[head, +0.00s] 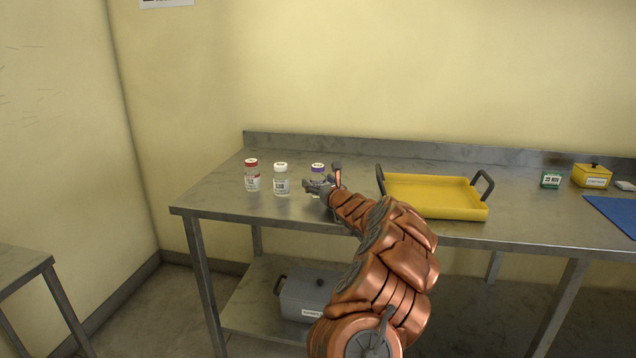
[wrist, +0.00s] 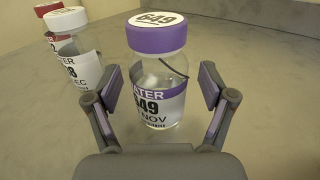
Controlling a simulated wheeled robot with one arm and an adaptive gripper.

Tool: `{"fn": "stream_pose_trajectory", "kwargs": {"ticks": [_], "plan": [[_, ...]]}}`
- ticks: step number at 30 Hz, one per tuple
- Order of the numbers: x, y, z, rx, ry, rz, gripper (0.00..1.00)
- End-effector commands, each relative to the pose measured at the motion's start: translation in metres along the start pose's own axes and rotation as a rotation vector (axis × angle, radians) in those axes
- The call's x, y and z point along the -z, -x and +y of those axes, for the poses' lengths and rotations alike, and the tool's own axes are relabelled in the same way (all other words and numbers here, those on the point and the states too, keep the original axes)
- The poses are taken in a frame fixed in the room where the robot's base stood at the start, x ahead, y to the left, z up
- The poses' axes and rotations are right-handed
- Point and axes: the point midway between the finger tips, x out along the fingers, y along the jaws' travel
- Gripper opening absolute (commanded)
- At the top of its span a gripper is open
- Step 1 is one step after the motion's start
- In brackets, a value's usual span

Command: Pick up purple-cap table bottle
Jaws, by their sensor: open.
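The purple-cap bottle (head: 317,171) stands upright on the metal table, third from the left in a row of bottles. In the wrist view the purple-cap bottle (wrist: 157,70) is clear glass with a label reading 649 on its white cap top. My gripper (wrist: 166,90) is open, with one finger on each side of the bottle's lower body and small gaps showing. In the head view my gripper (head: 322,186) is at the bottle and hides its lower part.
A white-cap bottle (head: 281,180) and a red-cap bottle (head: 252,175) stand to the left on the table (head: 225,203). A yellow tray (head: 430,210) with dark handles lies to the right. A green-labelled box (head: 551,179), a yellow box (head: 591,176) and a blue mat (head: 615,212) are further right.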

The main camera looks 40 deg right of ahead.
Motion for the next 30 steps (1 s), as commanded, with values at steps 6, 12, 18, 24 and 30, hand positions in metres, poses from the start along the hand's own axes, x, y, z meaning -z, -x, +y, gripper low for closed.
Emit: {"fn": "stream_pose_trajectory", "kwargs": {"ticks": [6,12,18,24,30], "plan": [[-0.0005,-0.0019,0.0001,0.0,-0.001,-0.002,0.82],[-0.0006,-0.0018,0.0001,0.0,-0.001,-0.002,0.72],[-0.0005,-0.0018,0.0001,0.0,-0.001,-0.002,0.51],[-0.0005,-0.0017,0.0001,0.0,-0.001,-0.002,0.3],[-0.0006,-0.0017,0.0002,0.0,-0.001,-0.002,0.14]]}}
